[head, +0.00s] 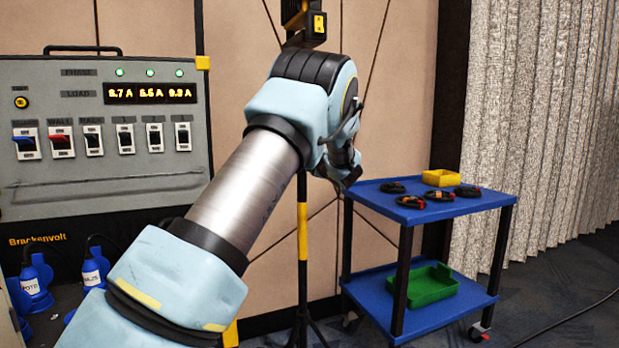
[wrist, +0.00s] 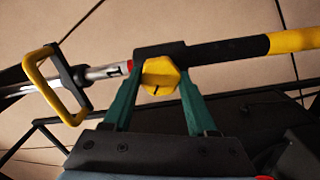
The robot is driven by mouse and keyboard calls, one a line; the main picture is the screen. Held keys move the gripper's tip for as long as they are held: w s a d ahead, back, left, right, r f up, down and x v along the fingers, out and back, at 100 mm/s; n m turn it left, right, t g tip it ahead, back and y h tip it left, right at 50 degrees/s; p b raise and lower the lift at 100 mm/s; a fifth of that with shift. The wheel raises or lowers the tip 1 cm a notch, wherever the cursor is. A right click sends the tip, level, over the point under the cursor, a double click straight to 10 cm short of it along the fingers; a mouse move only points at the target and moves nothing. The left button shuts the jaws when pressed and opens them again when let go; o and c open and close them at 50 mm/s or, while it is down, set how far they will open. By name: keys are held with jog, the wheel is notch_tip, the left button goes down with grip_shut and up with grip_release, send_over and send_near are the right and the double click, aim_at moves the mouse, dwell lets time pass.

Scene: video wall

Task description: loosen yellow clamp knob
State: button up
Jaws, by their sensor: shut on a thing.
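The yellow clamp knob (wrist: 160,77) shows in the wrist view, below a black collar on a pole. It has a dark mark on its face. My gripper (wrist: 157,85) has its two green fingers on either side of the knob and is shut on it. A bare metal tube with a red band runs out of the collar to the left. In the head view my arm covers the knob and most of the stand pole (head: 303,225), which has a yellow band. My gripper's fingers cannot be made out there.
A yellow loop handle (wrist: 52,85) sits left of the knob. A blue cart (head: 430,205) at right carries coiled cables, a yellow bin (head: 441,178) and a green tray (head: 425,285). A grey power panel (head: 100,130) with switches stands at left. Carpet lies at lower right, crossed by a cable.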

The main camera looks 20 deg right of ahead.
jog(key=shift+f+n+b, duration=0.1)
jog(key=shift+n+b, duration=5.9)
jog(key=shift+b, duration=1.75)
jog(key=o, duration=1.4)
jog(key=shift+c, duration=0.2)
jog(key=s+d, duration=0.1)
jog(key=s, duration=0.9)
jog(key=shift+s+d, duration=0.2)
jog(key=shift+s, duration=0.15)
